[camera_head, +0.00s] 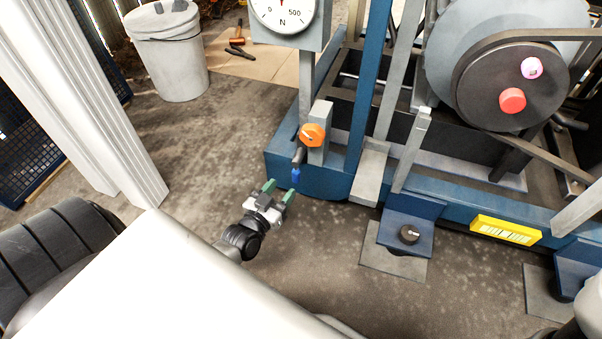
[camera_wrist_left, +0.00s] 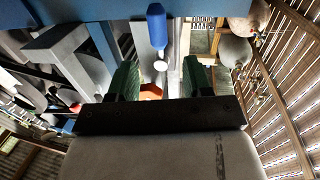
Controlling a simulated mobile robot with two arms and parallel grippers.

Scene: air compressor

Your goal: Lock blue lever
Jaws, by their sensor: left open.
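The blue lever (camera_head: 296,174) is a small blue-tipped handle on a dark stem below an orange knob (camera_head: 312,135), at the left corner of the blue compressor frame. My left gripper (camera_head: 280,190) is open, just below and left of the blue lever in the head view, with nothing between its green fingers. In the left wrist view, the blue lever (camera_wrist_left: 156,27) shows ahead and above the fingertips, roughly centred between the two fingers (camera_wrist_left: 160,75). The orange knob (camera_wrist_left: 150,92) is partly hidden behind the gripper. My right gripper is not in view.
A round gauge (camera_head: 284,12) stands above the orange knob. A grey post and the blue frame (camera_head: 322,187) lie close to the left gripper. A black knob (camera_head: 409,234) sits on a blue foot to the right. A white bucket (camera_head: 173,60) stands at the back left. Bare floor lies below the frame.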

